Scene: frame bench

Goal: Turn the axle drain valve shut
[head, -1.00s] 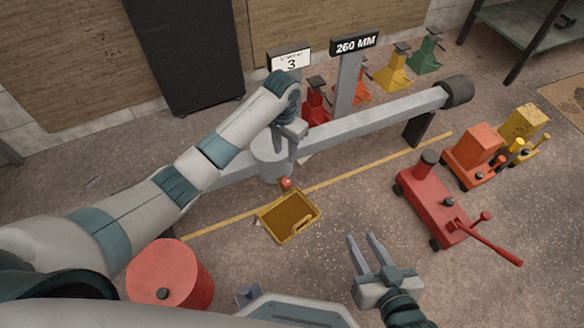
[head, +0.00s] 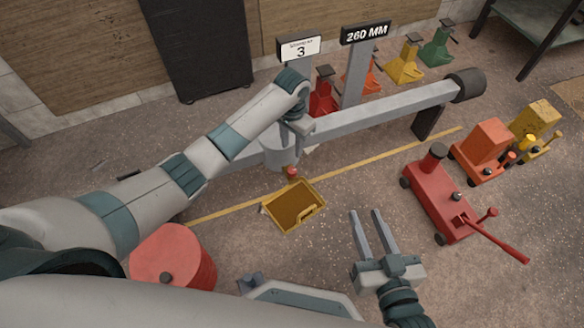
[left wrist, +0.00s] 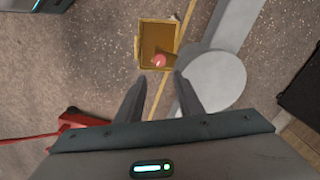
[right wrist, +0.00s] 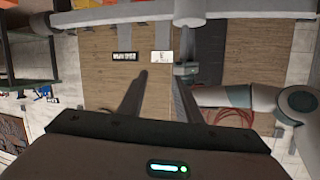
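The drain valve shows as a small red knob (head: 292,172) low on the hub of the grey axle (head: 385,112). In the left wrist view the red knob (left wrist: 159,61) lies beyond and between the fingertips, over the yellow tray. In the left wrist view the left gripper (left wrist: 160,80) is open and empty, apart from the knob. My right gripper (head: 366,212) is open and empty over the floor, right of the tray.
The yellow tray (head: 270,214) sits on the floor under the valve. A red drum (head: 172,256) stands front left. A red floor jack (head: 436,196) and orange jack (head: 483,148) stand right. Signs marked 3 (head: 300,47) and 260 MM (head: 365,33) stand behind the axle.

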